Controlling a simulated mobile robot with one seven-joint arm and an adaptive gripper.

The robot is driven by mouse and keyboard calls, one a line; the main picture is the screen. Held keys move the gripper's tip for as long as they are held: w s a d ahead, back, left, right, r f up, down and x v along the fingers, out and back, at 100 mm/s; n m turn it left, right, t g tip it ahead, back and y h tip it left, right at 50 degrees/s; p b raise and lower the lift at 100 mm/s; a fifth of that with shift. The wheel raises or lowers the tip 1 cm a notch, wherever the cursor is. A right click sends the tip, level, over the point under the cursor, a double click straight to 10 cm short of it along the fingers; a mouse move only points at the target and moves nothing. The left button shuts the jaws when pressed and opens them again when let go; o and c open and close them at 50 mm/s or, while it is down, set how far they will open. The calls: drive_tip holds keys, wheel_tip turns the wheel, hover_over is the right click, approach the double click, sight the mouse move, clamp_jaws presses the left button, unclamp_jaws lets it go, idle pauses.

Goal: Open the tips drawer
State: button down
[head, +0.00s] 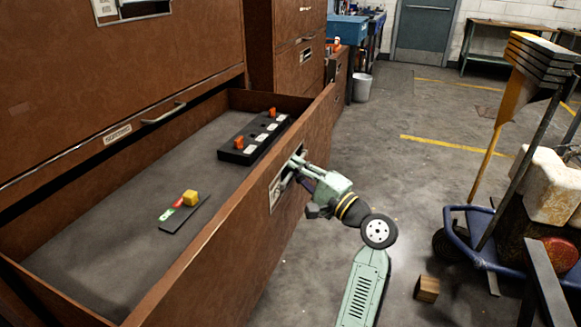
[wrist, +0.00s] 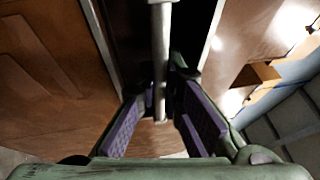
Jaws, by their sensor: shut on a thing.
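A wide brown drawer (head: 225,255) stands pulled far out from its brown cabinet. I cannot read its label plate. Inside lie a black block (head: 238,155) with orange tips standing in it and a dark strip (head: 184,215) with green and red marks and a yellow cube. My gripper (head: 298,170) is at the outer face of the drawer front, shut on the drawer handle. In the wrist view the handle (wrist: 160,60) is a grey bar running between the purple-padded fingers (wrist: 160,120). The fingertips are partly hidden in the head view.
Another drawer front with a handle (head: 163,113) is closed behind the open drawer. A blue cart (head: 470,232) with boxes and a leaning striper stands at right. A small wooden block (head: 427,289) lies on the floor.

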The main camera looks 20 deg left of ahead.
drive_tip(key=c, duration=2)
unclamp_jaws()
drive_tip(key=v, duration=1.2)
drive_tip(key=shift+f, duration=0.1)
